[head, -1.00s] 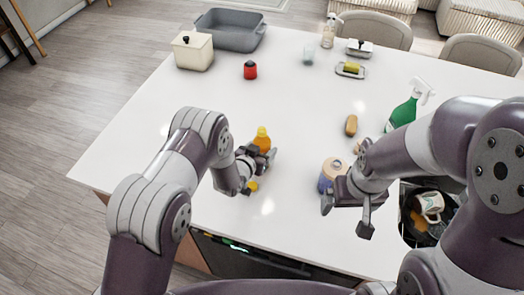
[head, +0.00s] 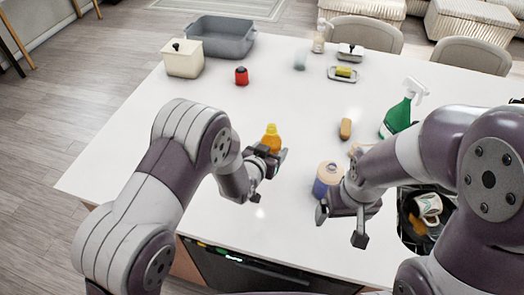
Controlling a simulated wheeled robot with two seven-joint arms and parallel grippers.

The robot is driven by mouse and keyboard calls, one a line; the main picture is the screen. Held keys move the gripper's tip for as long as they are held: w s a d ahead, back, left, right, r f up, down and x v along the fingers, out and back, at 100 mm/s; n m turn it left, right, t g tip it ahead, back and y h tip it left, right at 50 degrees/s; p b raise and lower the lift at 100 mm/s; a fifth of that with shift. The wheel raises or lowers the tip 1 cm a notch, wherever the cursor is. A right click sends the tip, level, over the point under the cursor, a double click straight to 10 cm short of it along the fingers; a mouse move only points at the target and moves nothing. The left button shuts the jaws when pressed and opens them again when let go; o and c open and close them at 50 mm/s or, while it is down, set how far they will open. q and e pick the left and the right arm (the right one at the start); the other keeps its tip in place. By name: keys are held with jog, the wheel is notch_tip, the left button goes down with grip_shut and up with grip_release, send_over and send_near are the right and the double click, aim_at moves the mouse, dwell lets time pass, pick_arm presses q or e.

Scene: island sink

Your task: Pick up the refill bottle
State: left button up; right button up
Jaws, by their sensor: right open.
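The refill bottle (head: 271,140) is orange with a yellow-orange cap and looks upright near the middle of the white counter. My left gripper (head: 270,162) is at its lower part and appears shut on it. The gripper hides the bottle's base, so I cannot tell how far it is above the counter. My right gripper (head: 341,226) is open and empty at the counter's front side, just in front of a blue container with a beige lid (head: 327,178).
A green spray bottle (head: 396,119) and a yellow-brown brush or sponge (head: 345,129) stand right of centre. The sink with a mug (head: 428,207) is at right. A red jar (head: 241,76), cream pot (head: 183,61) and grey basin (head: 222,39) are at back left. The left counter is clear.

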pick_arm(q)
jog(key=s+d+r+b, duration=0.1)
jog(key=s+d+r, duration=0.2)
jog(key=d, duration=0.1)
jog(key=shift+s+r, duration=0.15)
jog(key=shift+s, duration=0.25)
